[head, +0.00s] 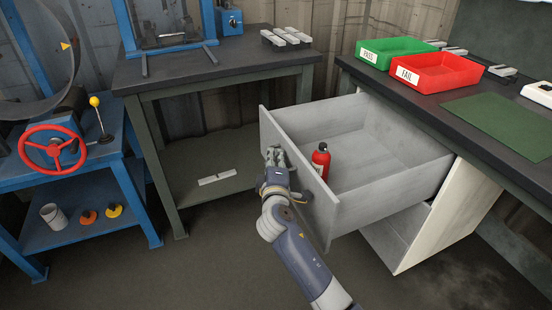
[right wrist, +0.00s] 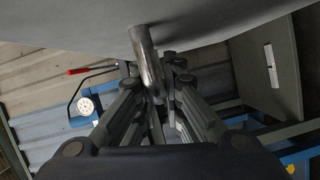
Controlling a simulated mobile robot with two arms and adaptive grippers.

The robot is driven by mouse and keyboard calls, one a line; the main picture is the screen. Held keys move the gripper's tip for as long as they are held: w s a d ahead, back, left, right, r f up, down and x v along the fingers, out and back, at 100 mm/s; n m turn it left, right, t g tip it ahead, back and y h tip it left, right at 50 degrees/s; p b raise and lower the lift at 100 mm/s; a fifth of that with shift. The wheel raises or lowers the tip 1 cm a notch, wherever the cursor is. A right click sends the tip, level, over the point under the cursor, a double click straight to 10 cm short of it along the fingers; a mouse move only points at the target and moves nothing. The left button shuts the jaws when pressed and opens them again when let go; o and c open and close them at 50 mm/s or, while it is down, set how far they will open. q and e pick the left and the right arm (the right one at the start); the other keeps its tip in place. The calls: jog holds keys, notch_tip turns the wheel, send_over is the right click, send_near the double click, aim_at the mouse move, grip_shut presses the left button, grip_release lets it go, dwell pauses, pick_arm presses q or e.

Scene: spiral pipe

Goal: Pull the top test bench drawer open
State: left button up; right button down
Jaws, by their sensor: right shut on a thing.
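The top test bench drawer (head: 390,175) stands far out from under the bench (head: 460,125). A red bottle (head: 321,160) stands upright inside it, near the front panel (head: 296,165). My right gripper (head: 274,158) is at the outer face of the front panel. In the right wrist view the fingers (right wrist: 158,95) are closed around the metal bar handle (right wrist: 147,60) of the drawer. My left gripper is not in view.
A green PASS tray (head: 395,40) and a red FAIL tray (head: 468,70) sit on the bench beside a green mat (head: 500,120). A dark table (head: 215,65) stands behind, and a blue stand with a red handwheel (head: 52,148) is at left. The floor in front is clear.

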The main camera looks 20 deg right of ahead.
jog(key=shift+f, duration=0.1)
jog(key=c, duration=2)
grip_release()
jog(key=shift+s, duration=0.1)
jog(key=v, duration=1.2)
jog(key=shift+d, duration=0.1)
